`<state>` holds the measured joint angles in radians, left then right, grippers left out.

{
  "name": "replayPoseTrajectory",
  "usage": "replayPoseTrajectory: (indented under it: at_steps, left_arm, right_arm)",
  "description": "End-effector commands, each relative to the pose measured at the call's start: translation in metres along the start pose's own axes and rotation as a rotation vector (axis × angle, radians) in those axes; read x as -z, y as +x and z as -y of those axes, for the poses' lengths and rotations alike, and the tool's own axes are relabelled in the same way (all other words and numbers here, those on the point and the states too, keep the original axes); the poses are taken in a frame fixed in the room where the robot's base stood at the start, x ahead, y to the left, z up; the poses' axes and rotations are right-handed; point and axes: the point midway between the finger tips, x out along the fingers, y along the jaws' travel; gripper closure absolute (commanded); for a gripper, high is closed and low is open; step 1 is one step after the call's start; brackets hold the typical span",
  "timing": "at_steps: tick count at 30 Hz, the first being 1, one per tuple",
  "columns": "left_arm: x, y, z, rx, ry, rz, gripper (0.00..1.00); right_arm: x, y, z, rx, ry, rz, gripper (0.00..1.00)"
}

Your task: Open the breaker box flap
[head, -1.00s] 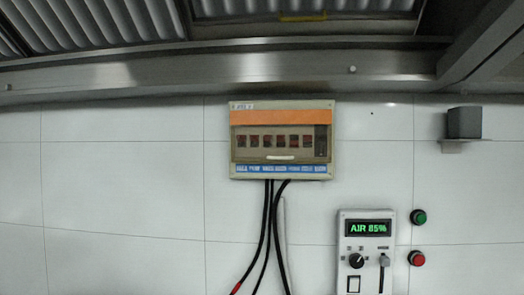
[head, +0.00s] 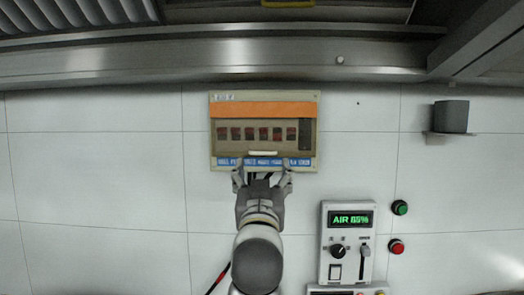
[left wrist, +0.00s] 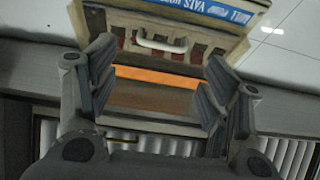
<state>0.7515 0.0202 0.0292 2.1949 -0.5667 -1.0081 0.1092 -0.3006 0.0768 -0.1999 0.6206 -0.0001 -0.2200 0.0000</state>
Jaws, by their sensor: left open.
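The breaker box (head: 214,133) is mounted on the white tiled wall, with an orange band on top and a blue label strip below. Its tinted flap (head: 264,144) is shut over a row of breakers. A pale handle (head: 263,153) sits at the flap's lower edge. My left gripper (head: 262,170) is open just below the handle, in front of the box's lower edge. In the left wrist view the handle (left wrist: 161,42) shows beyond and between the spread fingers (left wrist: 160,88), with nothing held. My right gripper is in neither view.
A control panel reading AIR 85% (head: 347,240) is at the lower right. A green button (head: 400,207) and a red button (head: 396,246) are beside it. A grey block on a small shelf (head: 451,117) is farther right. A metal ledge (head: 200,66) runs above the box.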

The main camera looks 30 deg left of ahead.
Motion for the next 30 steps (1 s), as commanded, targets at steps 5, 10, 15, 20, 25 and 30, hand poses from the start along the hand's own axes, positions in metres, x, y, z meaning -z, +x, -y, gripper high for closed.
replayPoseTrajectory:
  at_steps: [5, 10, 15, 20, 25, 30]
  left_arm:
    - [0.004, 0.037, 0.0, 0.0, 0.004, 0.002, 0.29]
    - [0.003, 0.059, 0.0, 0.0, 0.002, 0.0, 0.29]
    - [0.001, 0.068, 0.0, 0.0, 0.001, 0.0, 0.29]
    - [0.0, 0.069, 0.0, 0.0, 0.001, 0.0, 0.29]
    - [0.0, 0.069, 0.0, -0.001, 0.001, 0.0, 0.35]
    - [0.0, 0.069, 0.0, -0.001, 0.001, 0.0, 0.57]
  right_arm:
    - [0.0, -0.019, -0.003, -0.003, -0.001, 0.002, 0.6]
    - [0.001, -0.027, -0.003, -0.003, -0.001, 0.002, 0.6]
    - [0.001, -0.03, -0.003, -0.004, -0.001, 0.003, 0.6]
    - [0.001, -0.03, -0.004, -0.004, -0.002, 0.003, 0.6]
    - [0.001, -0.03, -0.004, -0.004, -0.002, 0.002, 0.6]
    - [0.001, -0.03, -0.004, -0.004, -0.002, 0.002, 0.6]
